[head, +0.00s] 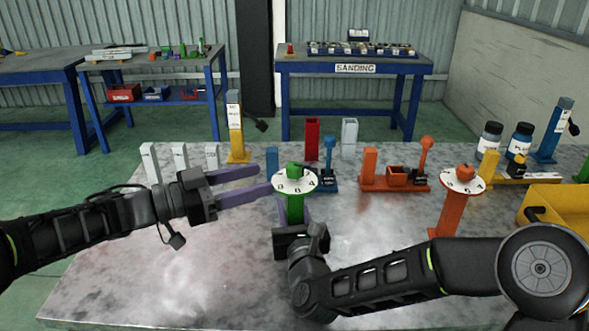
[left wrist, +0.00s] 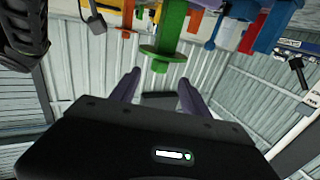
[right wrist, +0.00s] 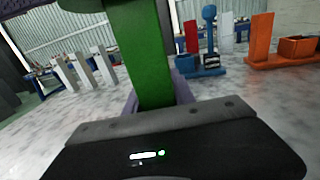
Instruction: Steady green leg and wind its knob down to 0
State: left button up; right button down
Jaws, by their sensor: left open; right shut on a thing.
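The green leg (head: 295,208) stands upright on the grey metal bench, with a white numbered dial (head: 282,185) and a green knob (head: 294,170) on top. In the left wrist view, the picture is upside down and the green leg (left wrist: 173,28) shows beyond the open fingers (left wrist: 158,90).
An orange leg with a dial (head: 448,212) stands to the right. Behind are a blue post (head: 330,165), an orange fixture (head: 395,183), a red block (head: 312,140) and white blocks (head: 180,160). A yellow bin (head: 555,210) is at far right. The bench's front left is clear.

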aim_at(295, 170)
pick_arm(q)
jog(key=x, duration=0.9)
jog(key=shift+a, duration=0.1)
jog(key=shift+c, duration=0.5)
grip_shut()
